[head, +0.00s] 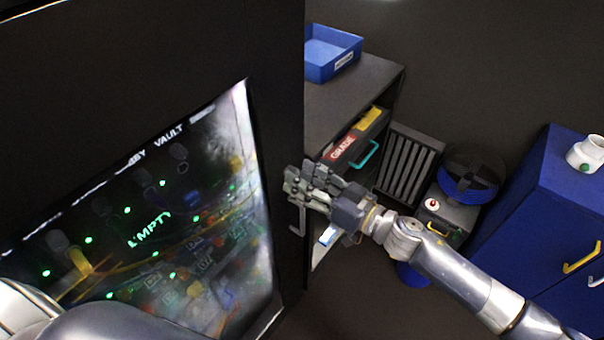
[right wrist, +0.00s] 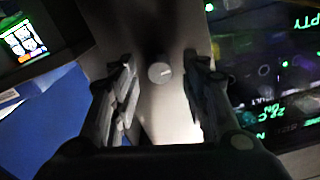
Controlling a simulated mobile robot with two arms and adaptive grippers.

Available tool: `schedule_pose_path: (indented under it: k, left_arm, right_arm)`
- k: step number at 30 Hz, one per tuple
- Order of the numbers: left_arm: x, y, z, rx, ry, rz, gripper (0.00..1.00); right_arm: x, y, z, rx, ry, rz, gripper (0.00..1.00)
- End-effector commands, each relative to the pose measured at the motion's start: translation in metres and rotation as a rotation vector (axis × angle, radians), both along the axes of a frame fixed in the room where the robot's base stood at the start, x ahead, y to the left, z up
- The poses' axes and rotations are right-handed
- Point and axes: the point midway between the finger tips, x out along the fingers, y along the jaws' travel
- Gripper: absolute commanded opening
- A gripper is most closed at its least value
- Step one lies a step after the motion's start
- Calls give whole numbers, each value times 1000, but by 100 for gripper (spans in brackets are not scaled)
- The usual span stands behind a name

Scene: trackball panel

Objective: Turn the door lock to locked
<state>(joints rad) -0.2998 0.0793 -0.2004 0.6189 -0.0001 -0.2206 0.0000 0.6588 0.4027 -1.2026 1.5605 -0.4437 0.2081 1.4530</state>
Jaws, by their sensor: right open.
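A dark door (head: 279,150) with a lit window reading "EMPTY" fills the left of the head view. A small round light-grey knob (right wrist: 159,72), which looks like the door lock, shows on a pale surface in the right wrist view. A line crosses its face; its lock state cannot be read. My right gripper (head: 294,180) is at the door's right edge, hiding the lock in the head view. In the right wrist view its fingers (right wrist: 160,64) are open, one on each side of the knob, apart from it. My left gripper is out of view.
A grey handle (head: 299,217) is on the door's edge below my right gripper. Behind stand a dark cabinet (head: 372,72) with a blue tray (head: 318,60), a grille (head: 407,160) and a blue cabinet (head: 540,215). Dark floor lies between them.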

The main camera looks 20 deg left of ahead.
Motion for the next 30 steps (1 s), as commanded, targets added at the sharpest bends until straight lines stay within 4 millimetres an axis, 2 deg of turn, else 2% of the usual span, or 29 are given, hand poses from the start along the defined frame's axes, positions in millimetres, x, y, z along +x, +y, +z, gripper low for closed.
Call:
schedule_pose_path:
  k: [1, 4, 11, 12, 17, 18, 30]
  left_arm:
    - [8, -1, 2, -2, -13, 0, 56]
    - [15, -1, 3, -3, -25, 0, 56]
    - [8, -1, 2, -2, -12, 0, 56]
    - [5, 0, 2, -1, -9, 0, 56]
    - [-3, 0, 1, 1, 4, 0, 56]
    - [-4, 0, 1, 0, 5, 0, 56]
    - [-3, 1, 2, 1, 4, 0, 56]
  right_arm:
    - [1, 4, 1, 1, 0, 1, 42]
    - [3, 7, 0, 0, 0, 0, 42]
    - [3, 8, 0, 0, 0, 0, 42]
    - [3, 8, 0, 0, 0, 0, 40]
    - [3, 8, 0, 0, 0, 0, 4]
    - [3, 8, 0, 0, 0, 0, 0]
    - [3, 8, 0, -9, -25, 0, 0]
